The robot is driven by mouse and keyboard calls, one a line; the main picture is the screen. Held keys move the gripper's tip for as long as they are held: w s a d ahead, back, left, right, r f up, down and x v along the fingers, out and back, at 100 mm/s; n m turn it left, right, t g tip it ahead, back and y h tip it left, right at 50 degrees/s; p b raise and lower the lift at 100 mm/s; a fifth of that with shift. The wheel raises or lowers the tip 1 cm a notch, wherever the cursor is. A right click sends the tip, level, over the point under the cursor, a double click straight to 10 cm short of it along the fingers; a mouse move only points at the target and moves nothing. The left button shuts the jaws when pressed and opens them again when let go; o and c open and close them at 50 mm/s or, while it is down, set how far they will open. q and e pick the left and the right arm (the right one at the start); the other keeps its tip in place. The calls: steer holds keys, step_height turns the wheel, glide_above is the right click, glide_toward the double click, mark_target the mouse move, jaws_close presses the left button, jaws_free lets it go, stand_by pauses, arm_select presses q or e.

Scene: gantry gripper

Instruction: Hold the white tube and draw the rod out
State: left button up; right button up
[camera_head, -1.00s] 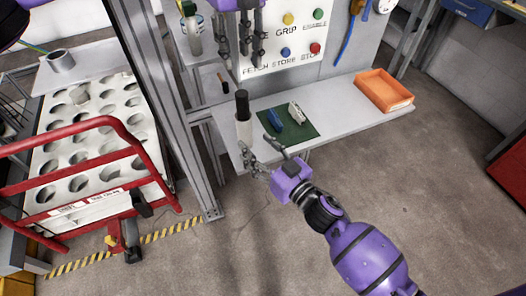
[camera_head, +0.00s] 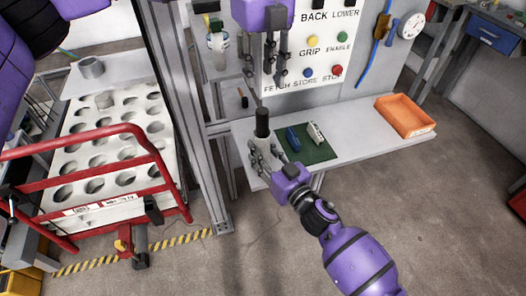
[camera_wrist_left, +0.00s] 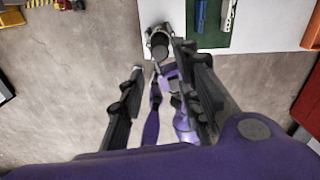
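The white tube (camera_head: 262,146) stands upright near the front left of the white bench, beside a green mat. The black rod (camera_head: 262,122) sticks up out of its top; its lower part is hidden in the tube. My right gripper (camera_head: 265,160) has its fingers around the tube; whether they press on it is unclear. In the left wrist view the rod's dark round end (camera_wrist_left: 160,46) shows between those fingers. My left gripper (camera_head: 269,76) points down, open and empty, above and behind the rod. Its two fingers (camera_wrist_left: 160,103) are spread apart in the left wrist view.
The green mat (camera_head: 318,153) holds a blue piece (camera_head: 293,139) and a pale piece (camera_head: 316,132). An orange tray (camera_head: 405,116) stands at the bench's right. A labelled button panel (camera_head: 325,45) rises behind. A metal post (camera_head: 190,120) and red-railed cart (camera_head: 90,185) stand left.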

mark_target(259, 112)
arm_select(q)
steer(key=shift+o, duration=0.5)
arm_select(e)
steer(key=c, duration=0.4)
arm_select(q)
steer(key=shift+o, duration=1)
steer(key=shift+a+f, duration=0.1)
steer(key=shift+f, duration=0.15)
arm_select(e)
steer(key=shift+c, duration=0.2)
arm_select(q)
steer(key=s+a+f+m+t+h, duration=0.1)
steer(key=s+a+f+m+h, duration=0.1)
steer(key=s+a+f+m, duration=0.4)
steer(key=w+d+f+m, duration=0.2)
steer(key=w+d+f+m+t, duration=0.1)
steer(key=w+d+f+m, duration=0.1)
steer(key=m, duration=0.1)
steer(key=w+d+f+m+t+h, duration=0.1)
steer(key=w+d+f+m, duration=0.1)
steer(key=m, duration=0.1)
steer(key=shift+w+f, duration=0.1)
steer(key=shift+f, duration=0.25)
